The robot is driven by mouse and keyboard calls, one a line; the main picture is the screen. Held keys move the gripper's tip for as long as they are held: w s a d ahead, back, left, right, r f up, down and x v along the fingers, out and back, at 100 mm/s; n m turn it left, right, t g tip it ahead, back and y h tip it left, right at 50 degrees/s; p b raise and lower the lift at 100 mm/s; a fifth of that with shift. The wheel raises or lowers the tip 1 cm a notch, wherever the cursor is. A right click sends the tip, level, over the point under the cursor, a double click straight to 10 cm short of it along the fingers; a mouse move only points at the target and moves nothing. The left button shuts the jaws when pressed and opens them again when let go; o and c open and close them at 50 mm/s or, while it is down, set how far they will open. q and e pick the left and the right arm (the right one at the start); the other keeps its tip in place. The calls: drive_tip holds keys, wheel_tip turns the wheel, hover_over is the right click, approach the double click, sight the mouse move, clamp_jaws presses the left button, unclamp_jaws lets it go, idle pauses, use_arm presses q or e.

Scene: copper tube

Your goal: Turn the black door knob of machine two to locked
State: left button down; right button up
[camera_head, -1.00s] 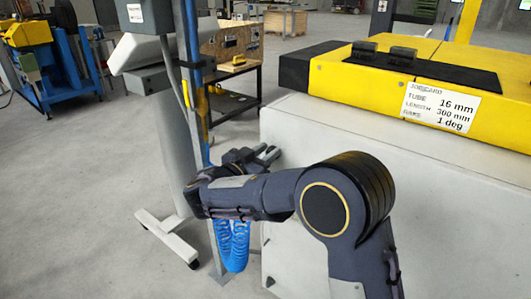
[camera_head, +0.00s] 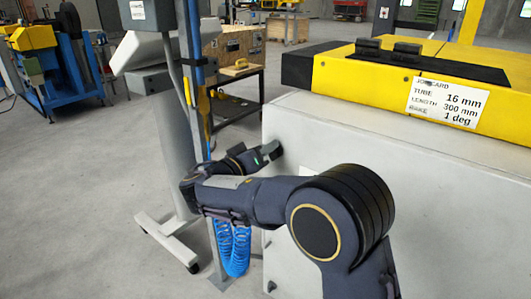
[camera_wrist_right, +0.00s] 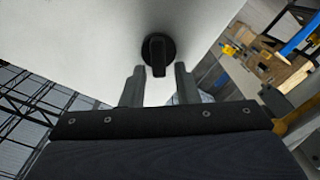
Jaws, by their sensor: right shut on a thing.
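The black door knob (camera_wrist_right: 158,48) shows in the wrist view on the machine's white panel (camera_wrist_right: 105,28). It has a round base and a narrow bar handle that points down that picture. My right gripper (camera_wrist_right: 158,82) has one finger on each side of the handle and is shut on it; the actual contact is hard to make out. In the head view my right gripper (camera_head: 270,151) is up against the left part of the white cabinet (camera_head: 345,130), and the knob is hidden there. My left gripper is not in view.
A jobcard label (camera_head: 447,102) is on the yellow machine top (camera_head: 385,80). A cart (camera_head: 235,100) stands behind.

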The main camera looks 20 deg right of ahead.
drive_tip(key=shift+w+a+f+n+p, duration=0.1)
drive_tip(key=shift+f+n+p, duration=0.3)
drive_tip(key=shift+n, duration=1.4)
drive_tip(key=shift+w+f+n+p, duration=0.15)
drive_tip(key=shift+n+p, duration=0.5)
drive_tip(key=shift+n, duration=1.15)
drive_tip(key=shift+w+a+f+n+p, duration=0.1)
drive_tip(key=shift+f+n+p, duration=0.3)
drive_tip(key=shift+n, duration=1.4)
drive_tip(key=shift+s, duration=0.1)
drive_tip(key=o, duration=0.6)
drive_tip(key=shift+d+r, duration=0.1)
drive_tip(key=shift+o, duration=0.2)
drive_tip(key=v, duration=0.7)
drive_tip(key=shift+s+a, duration=0.25)
drive_tip(key=shift+a, duration=0.1)
